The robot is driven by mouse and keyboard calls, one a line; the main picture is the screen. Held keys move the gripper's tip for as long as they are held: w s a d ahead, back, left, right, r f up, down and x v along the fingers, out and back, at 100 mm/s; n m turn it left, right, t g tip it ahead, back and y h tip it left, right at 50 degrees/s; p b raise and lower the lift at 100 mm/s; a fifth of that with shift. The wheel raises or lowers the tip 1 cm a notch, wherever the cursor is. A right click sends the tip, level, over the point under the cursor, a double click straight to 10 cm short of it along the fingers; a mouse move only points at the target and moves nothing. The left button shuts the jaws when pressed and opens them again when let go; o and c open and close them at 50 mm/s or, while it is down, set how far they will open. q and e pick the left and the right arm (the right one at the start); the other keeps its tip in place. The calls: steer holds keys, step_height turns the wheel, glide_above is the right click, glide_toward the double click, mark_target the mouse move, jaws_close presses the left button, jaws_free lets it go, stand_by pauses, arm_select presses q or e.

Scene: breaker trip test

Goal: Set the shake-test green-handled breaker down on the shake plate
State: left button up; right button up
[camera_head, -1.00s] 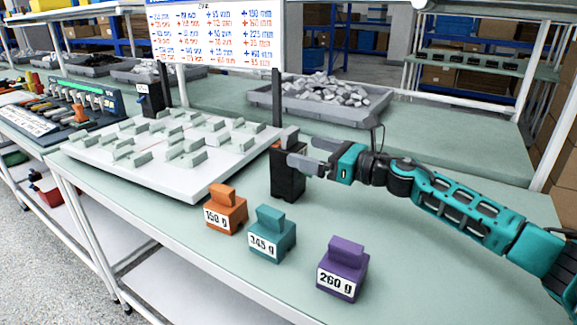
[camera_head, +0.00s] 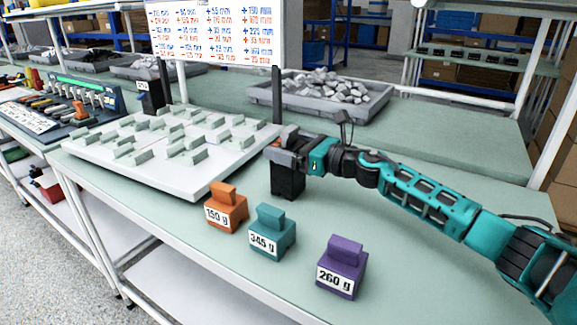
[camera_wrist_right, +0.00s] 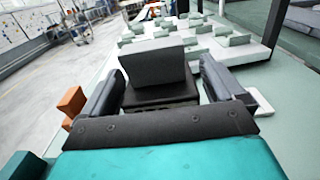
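My right gripper (camera_head: 283,149) is at the top of a black block (camera_head: 288,184) on the green table. In the right wrist view its two fingers (camera_wrist_right: 163,88) stand on either side of the block's dark grey upright handle (camera_wrist_right: 155,66); a gap shows at the right finger, so it looks open. I cannot pick out a green-handled breaker; no green handle shows on this block. A white plate (camera_head: 185,190) with rows of pale grey-green upright pieces lies left of the gripper; I cannot tell whether it is the shake plate. My left gripper is not in view.
Orange 150 g (camera_head: 226,212), teal 345 g (camera_head: 272,236) and purple 260 g (camera_head: 342,270) blocks stand along the table's front. A grey tray of metal pieces (camera_head: 322,108) is behind. A sign on dark posts (camera_head: 277,95) rises behind the plate. Table right of the blocks is clear.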

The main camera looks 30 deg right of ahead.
jaws_close()
steer(key=shift+r, duration=0.25)
stand_by(0.7)
